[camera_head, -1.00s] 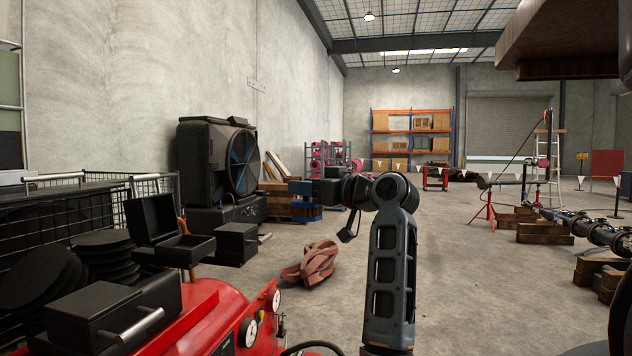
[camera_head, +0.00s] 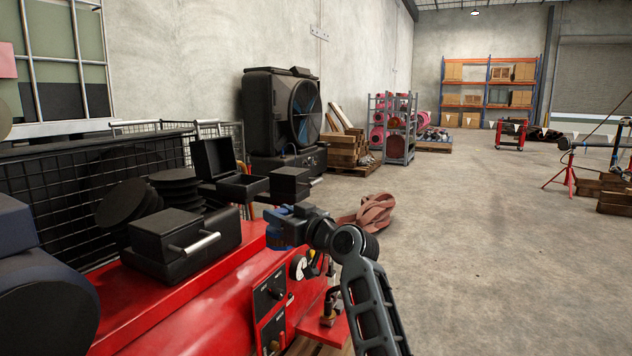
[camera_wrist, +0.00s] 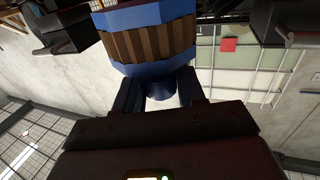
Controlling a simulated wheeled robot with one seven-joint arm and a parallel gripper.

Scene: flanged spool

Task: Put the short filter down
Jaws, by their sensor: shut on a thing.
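The short filter (camera_wrist: 150,45) has blue ends and a brown pleated band, seen in the wrist view. My gripper (camera_wrist: 160,92) is shut on a narrow blue part at one end of it. In the head view the filter (camera_head: 277,240) is a small blue patch below my gripper (camera_head: 288,216), mostly hidden by it. My gripper holds it near the right side of the red machine (camera_head: 190,305), by the black boxes. I cannot tell from this view how high it is above any surface.
A black box with a silver handle (camera_head: 185,245), black discs (camera_head: 176,184), an open black case (camera_head: 222,172) and another black box (camera_head: 289,184) crowd the machine's top side. A wire cage (camera_head: 70,190) stands behind. Reddish hose (camera_head: 372,211) lies on the floor; open floor is to the right.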

